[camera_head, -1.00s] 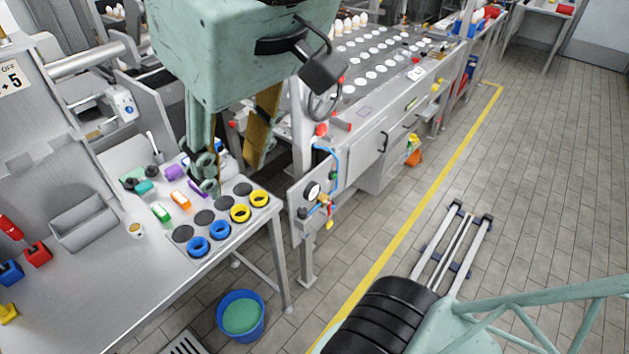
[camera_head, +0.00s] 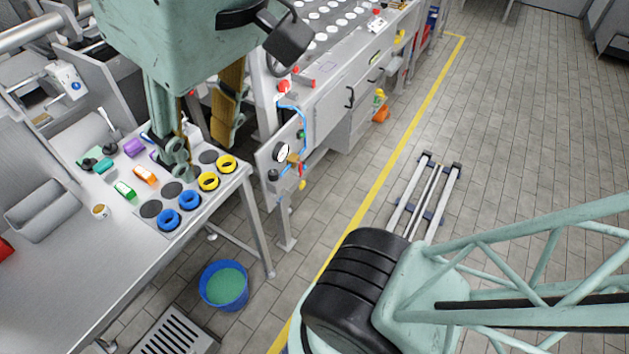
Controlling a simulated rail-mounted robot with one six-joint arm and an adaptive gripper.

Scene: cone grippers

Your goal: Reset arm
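My arm hangs at the upper left as a large pale green housing with links reaching down. Its lower end, which looks like my gripper (camera_head: 178,162), overlaps the row of dark discs on the bench. The fingertips are partly hidden and I cannot tell if they are open or shut. No held object can be made out. A brown, slotted part (camera_head: 230,100) hangs to its right. Two yellow rings (camera_head: 208,181) and two blue rings (camera_head: 168,220) sit at the bench's right edge, beside the dark discs (camera_head: 151,208).
The grey bench (camera_head: 70,270) also bears green, orange and purple items and a small cup (camera_head: 100,211). A blue bucket (camera_head: 224,286) stands on the floor beside a floor grate (camera_head: 176,333). A machine (camera_head: 345,110) stands behind.

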